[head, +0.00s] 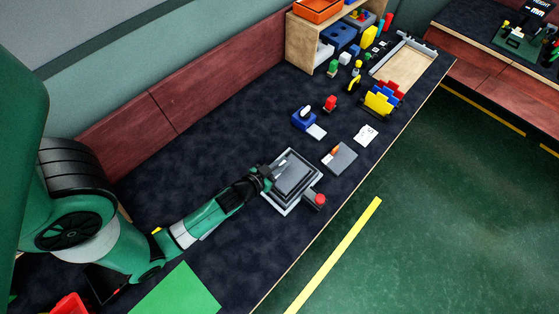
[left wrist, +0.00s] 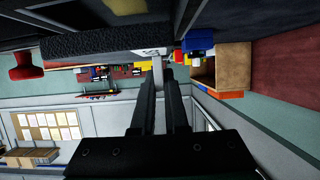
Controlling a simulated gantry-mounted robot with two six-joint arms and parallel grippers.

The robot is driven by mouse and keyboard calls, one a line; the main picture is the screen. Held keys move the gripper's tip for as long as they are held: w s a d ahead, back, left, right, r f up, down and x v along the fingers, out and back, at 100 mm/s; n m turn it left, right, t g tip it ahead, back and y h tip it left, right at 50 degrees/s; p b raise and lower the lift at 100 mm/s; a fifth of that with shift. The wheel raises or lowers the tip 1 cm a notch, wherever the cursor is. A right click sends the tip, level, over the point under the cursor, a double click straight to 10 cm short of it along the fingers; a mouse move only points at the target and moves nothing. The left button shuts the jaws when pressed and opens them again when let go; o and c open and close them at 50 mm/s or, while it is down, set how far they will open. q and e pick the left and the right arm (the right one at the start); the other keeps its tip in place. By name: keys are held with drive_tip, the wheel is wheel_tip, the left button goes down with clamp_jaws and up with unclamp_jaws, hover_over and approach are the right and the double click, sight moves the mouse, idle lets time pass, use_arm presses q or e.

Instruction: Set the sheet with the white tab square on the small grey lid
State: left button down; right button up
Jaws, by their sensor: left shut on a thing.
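A dark grey sheet (head: 297,176) lies over a flat light-grey piece that looks like the small grey lid (head: 281,208), whose rim shows around it. The sheet's white tab (head: 281,163) points towards my left gripper (head: 272,171). The left gripper is shut on this tab. In the left wrist view the pale tab (left wrist: 158,61) sits between the fingers (left wrist: 164,84), and the sheet's thick dark edge (left wrist: 95,42) runs across above. I cannot tell whether the sheet touches the lid. My right gripper is not in view.
A red knob on a grey block (head: 316,199) stands by the lid's right corner. A grey plate with an orange piece (head: 339,158), a blue block with a white handle (head: 304,119) and a white card (head: 366,135) lie beyond. A green mat (head: 178,293) lies at the front.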

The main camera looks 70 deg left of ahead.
use_arm(q)
drive_tip(key=shift+f, duration=0.35)
drive_tip(key=f+b, duration=0.3)
drive_tip(key=shift+w+a, duration=0.25)
drive_tip(key=shift+a, duration=0.15)
drive_tip(key=shift+f+b, duration=0.3)
drive_tip(key=shift+b, duration=0.1)
drive_tip(key=shift+s+d+r, duration=0.15)
drive_tip(key=shift+d, duration=0.1)
drive_tip(key=shift+a+f, duration=0.1)
drive_tip(key=shift+f, duration=0.1)
drive_tip(key=c, duration=0.9)
unclamp_jaws()
drive_tip(key=shift+c, duration=0.2)
drive_tip(key=shift+r, duration=0.2)
